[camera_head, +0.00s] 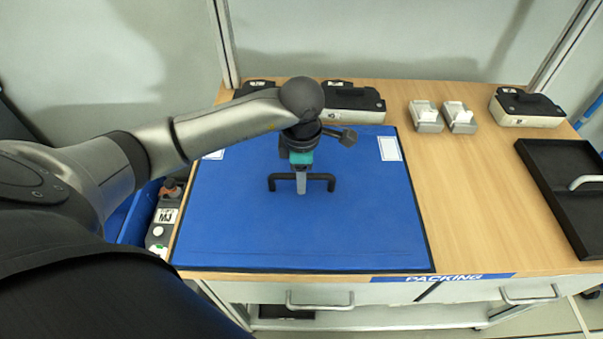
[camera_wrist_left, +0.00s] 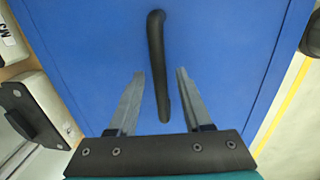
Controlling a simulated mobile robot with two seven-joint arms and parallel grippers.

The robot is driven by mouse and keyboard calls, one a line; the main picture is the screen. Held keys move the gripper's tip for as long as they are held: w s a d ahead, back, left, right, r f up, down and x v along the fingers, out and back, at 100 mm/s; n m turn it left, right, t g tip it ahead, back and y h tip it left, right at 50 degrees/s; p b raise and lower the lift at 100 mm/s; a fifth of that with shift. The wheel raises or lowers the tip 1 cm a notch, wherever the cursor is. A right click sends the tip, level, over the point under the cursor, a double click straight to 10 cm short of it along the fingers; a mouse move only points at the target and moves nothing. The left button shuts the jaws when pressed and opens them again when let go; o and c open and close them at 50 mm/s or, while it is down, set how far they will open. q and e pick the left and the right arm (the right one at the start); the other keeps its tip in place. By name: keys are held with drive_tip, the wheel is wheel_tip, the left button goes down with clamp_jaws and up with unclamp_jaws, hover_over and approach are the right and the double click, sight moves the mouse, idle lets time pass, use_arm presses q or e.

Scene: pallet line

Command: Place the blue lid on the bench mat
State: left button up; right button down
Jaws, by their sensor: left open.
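The blue lid (camera_head: 250,215) lies flat on the bench, a wide blue panel with a black bar handle (camera_head: 331,184) in its middle. A dark border runs around the blue area; I cannot clearly tell the lid's edge from the bench mat under it. My left gripper (camera_head: 301,190) points down at the handle. In the left wrist view, the handle (camera_wrist_left: 155,35) runs between the two open fingers of the left gripper (camera_wrist_left: 161,75), with a gap on both sides. The blue lid (camera_wrist_left: 220,50) fills most of that view. My right gripper is not in view.
Black-topped devices (camera_head: 352,100) stand along the bench's back edge, with two small grey-white units (camera_head: 426,115) beside them. A black tray (camera_head: 550,165) lies at the right. Bare wood (camera_head: 465,200) is free between.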

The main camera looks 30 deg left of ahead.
use_arm(q)
wheel_tip(320, 180, up, 12)
drive_tip(key=s+p, duration=0.1)
drive_tip(key=shift+d, duration=0.35)
drive_tip(key=shift+s+f, duration=0.1)
drive_tip(key=shift+f, duration=0.05)
